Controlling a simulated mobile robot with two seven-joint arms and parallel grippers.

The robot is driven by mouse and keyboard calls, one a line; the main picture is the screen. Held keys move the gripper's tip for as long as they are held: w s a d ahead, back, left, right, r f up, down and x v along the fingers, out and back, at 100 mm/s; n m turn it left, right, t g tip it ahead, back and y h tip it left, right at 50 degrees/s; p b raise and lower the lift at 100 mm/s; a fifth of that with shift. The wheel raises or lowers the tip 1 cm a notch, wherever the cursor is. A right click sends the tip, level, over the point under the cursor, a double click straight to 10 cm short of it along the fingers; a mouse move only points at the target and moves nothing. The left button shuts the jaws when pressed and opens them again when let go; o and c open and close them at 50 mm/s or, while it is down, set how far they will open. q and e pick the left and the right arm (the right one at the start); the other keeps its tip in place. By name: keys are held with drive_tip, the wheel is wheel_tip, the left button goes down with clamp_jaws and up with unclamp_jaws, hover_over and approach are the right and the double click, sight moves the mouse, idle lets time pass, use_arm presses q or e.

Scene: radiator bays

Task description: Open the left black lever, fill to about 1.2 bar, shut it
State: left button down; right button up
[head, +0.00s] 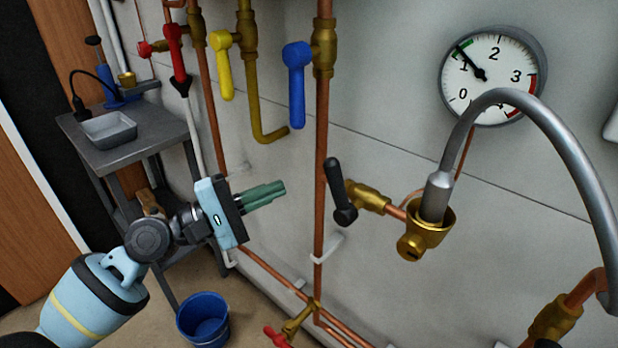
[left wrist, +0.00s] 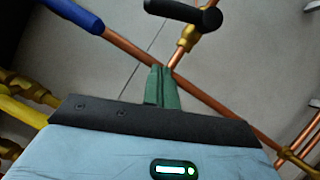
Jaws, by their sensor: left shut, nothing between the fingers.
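The left black lever (head: 340,192) sits on a brass valve (head: 368,198) and lies across its short copper pipe. In the left wrist view the black lever (left wrist: 180,12) is at the top, beyond my fingertips. My left gripper (head: 283,189) has green fingers, shut and empty, left of the lever with a gap between them. The fingers (left wrist: 162,70) also show together in the left wrist view. The round pressure gauge (head: 505,72) has its black needle a little past 1. My right gripper is out of view.
A grey braided hose (head: 545,115) arches from the brass fitting (head: 430,225) to the lower right. Blue (head: 297,85), yellow (head: 224,65) and red (head: 175,55) levers hang on upper pipes. A vertical copper pipe (head: 321,140) runs between gripper and black lever. A blue bucket (head: 203,318) stands below.

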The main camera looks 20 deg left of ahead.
sight(339, 192)
use_arm(q)
drive_tip(key=w+d+r+p, duration=0.1)
drive_tip(key=d+r+p, duration=0.1)
drive_tip(key=d+p, duration=0.2)
drive_tip(key=d, duration=0.3)
drive_tip(key=shift+w, duration=0.35)
drive_tip(key=shift+a+r, duration=0.1)
